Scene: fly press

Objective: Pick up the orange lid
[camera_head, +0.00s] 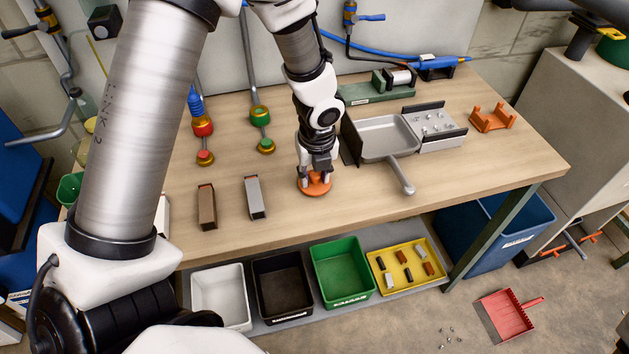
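The orange lid (317,190) is a round, flat disc on the wooden workbench (365,208), near the middle. My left gripper (315,180) points down right over the lid, with its fingertips at the lid's top. The fingers cover the lid's far part and middle. I cannot tell whether they are closed on it. The lid looks flat on the bench. My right gripper is not in view.
A grey tray with a handle (388,138) stands right of the gripper. A brown block (207,206) and a grey block (255,198) lie to the left. An orange bracket (493,118) is at the right. The bench's front middle is clear.

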